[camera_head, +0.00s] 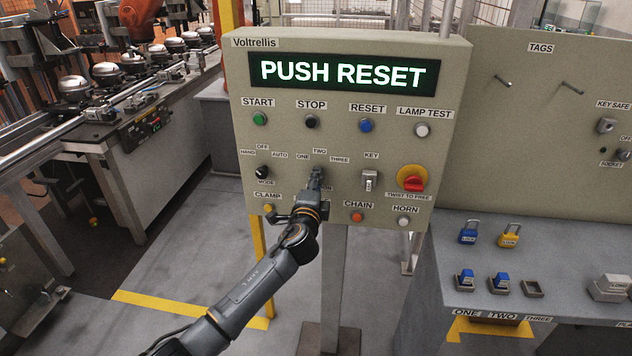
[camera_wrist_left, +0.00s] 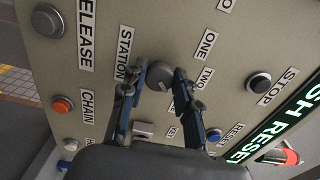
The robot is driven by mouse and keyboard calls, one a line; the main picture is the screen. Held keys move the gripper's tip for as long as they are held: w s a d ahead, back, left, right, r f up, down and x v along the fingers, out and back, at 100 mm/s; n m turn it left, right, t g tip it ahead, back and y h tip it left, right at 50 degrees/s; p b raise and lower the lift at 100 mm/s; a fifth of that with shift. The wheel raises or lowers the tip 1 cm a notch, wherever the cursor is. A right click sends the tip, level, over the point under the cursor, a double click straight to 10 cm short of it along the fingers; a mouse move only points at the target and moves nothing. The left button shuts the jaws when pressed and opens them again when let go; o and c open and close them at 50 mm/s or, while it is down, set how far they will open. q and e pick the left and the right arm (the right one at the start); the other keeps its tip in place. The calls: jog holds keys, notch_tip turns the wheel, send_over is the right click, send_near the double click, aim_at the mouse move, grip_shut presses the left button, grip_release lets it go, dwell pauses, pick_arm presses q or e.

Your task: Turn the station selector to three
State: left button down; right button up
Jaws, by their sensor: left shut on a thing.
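The station selector (camera_wrist_left: 158,76) is a dark round knob on the beige control panel (camera_head: 240,135). In the wrist view it sits between the two fingers of my left gripper (camera_wrist_left: 161,70), which is shut on it. In the head view the left gripper (camera_head: 316,176) is at the panel below the ONE, TWO and THREE labels and covers the knob. The ONE label (camera_wrist_left: 205,45) and TWO label (camera_wrist_left: 205,77) show in the wrist view; THREE is not readable there. I cannot tell which position the knob points to. My right gripper is not in view.
The display (camera_head: 343,74) reads PUSH RESET. Close around the selector are the mode knob (camera_head: 262,172), key switch (camera_head: 369,181), red twist knob (camera_head: 413,183) and several push buttons. A grey bench with padlocks (camera_head: 467,232) stands at the right.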

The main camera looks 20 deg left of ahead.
pick_arm(q)
jog(key=c, duration=1)
grip_release()
jog(key=v, duration=1.2)
jog(key=shift+d, duration=0.1)
